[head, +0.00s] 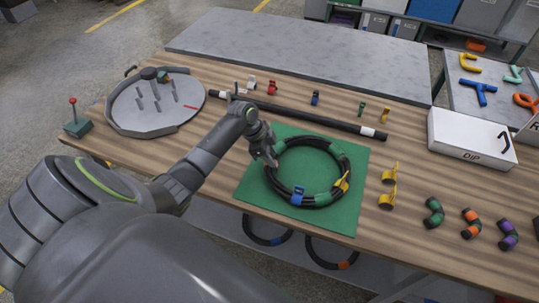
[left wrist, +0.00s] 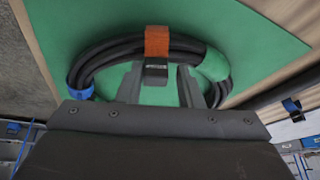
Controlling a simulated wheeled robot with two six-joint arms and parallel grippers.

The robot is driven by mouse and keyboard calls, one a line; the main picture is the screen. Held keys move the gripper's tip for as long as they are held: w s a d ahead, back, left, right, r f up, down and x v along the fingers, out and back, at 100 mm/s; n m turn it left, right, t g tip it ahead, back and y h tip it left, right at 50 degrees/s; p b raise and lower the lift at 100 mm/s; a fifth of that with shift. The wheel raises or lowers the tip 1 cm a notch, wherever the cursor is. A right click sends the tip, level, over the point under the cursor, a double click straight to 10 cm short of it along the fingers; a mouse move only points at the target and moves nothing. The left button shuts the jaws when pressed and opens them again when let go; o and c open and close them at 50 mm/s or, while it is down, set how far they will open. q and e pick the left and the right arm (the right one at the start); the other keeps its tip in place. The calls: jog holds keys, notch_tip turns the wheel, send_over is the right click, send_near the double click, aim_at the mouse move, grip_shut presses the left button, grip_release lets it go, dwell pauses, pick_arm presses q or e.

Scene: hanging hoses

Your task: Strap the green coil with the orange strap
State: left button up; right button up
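The green coil (head: 318,199), a ring of black hose with green bands, lies on the green mat (head: 345,222). It also shows in the left wrist view (left wrist: 110,58). The orange strap (left wrist: 157,42) lies across the hose there, its dark end pointing toward my gripper. Whether it closes underneath is hidden. My left gripper (head: 270,162) is low at the coil's left side. Its fingers (left wrist: 160,88) are apart, on either side of the strap's dark end, with green gaps showing between. My right gripper is not in view.
The coil also carries a blue strap (head: 297,196) and a yellow strap (head: 342,182). Yellow clips (head: 388,197) stand right of the mat. A black bar (head: 300,119) lies behind it. A white box (head: 470,140) is at right, a round grey board (head: 155,105) at left.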

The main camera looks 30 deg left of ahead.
pick_arm(q)
jog(key=shift+s+d+f, duration=0.2)
jog(key=shift+s+f, duration=0.55)
jog(key=shift+f, duration=0.3)
jog(key=shift+w+a+r+g, duration=0.2)
jog(key=shift+r+g, duration=0.1)
jog(key=shift+r, duration=0.15)
jog(key=b+v, duration=0.2)
jog(key=v, duration=1.6)
jog(key=shift+w+r, duration=0.2)
jog(key=shift+w, duration=0.05)
